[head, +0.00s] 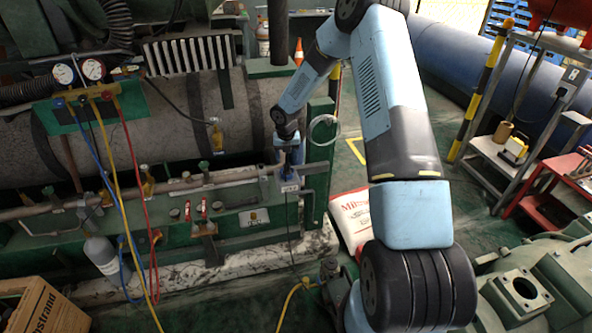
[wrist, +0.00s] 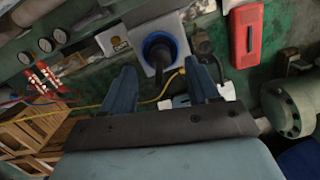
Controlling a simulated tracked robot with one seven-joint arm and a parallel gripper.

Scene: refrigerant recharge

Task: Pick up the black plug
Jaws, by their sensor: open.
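The black plug (wrist: 159,52) sits in a round blue socket (wrist: 153,38) on a pale box in the wrist view. A dark cable runs from it down between my fingers. My gripper (wrist: 162,82) is open, with one blue finger on each side of the plug's line and a gap between fingertips and socket. In the head view my gripper (head: 289,146) is at the right end of the green frame, just above the pale socket box (head: 288,186). The plug itself cannot be made out there.
A manifold with gauges (head: 92,70) and coloured hoses hangs at the left. A red box (wrist: 246,46) is right of the socket in the wrist view. A green post (head: 319,160) stands close right of my gripper. A white sack (head: 352,218) lies on the floor.

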